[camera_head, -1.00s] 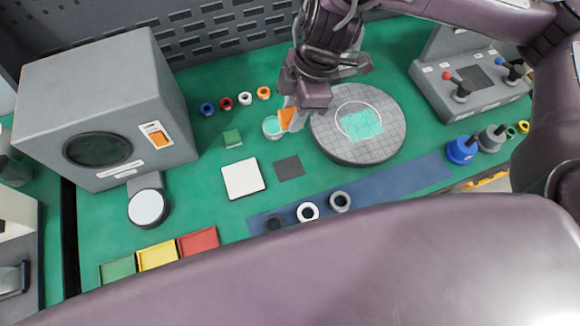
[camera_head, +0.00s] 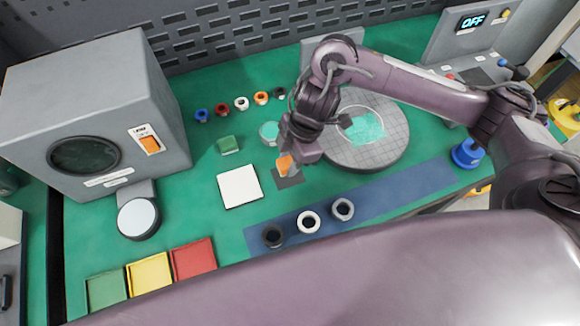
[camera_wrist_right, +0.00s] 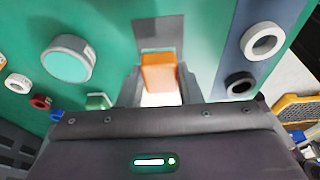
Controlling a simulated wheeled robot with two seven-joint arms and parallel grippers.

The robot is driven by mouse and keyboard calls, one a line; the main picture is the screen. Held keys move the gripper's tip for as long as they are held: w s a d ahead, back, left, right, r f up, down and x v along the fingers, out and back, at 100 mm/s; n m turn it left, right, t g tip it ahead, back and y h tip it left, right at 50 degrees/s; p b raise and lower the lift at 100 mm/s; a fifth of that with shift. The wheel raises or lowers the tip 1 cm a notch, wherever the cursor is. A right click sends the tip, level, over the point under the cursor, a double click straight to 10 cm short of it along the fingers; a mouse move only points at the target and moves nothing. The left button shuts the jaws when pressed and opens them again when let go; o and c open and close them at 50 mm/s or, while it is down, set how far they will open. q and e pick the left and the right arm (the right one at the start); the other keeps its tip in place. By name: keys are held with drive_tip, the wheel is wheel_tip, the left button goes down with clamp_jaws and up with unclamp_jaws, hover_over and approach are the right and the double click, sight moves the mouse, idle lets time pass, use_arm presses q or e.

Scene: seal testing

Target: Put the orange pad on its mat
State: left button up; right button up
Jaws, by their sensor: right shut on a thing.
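The orange pad (camera_head: 284,164) is a small block held in my right gripper (camera_head: 287,160), which is shut on it. In the head view the pad appears over the upper left part of a dark grey square mat (camera_head: 291,182); its height above the mat is hard to tell. In the right wrist view the orange pad (camera_wrist_right: 158,72) is between the two fingers, and the dark grey mat (camera_wrist_right: 158,32) shows beyond it. My left gripper is not in view.
A white square (camera_head: 240,187) lies left of the mat. A teal-topped round pot (camera_head: 269,132) and green block (camera_head: 228,144) are behind. A round grey plate (camera_head: 385,155) stands right. A blue strip (camera_head: 385,190) carrying rings lies in front.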

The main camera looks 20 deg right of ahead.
wheel_tip(320, 180, down, 3)
drive_tip(key=shift+b, duration=0.5)
drive_tip(key=shift+f, duration=0.3)
drive_tip(key=shift+f, duration=0.2)
drive_tip(key=o, duration=0.9)
drive_tip(key=shift+p+v, duration=1.5)
drive_tip(key=shift+v, duration=4.7)
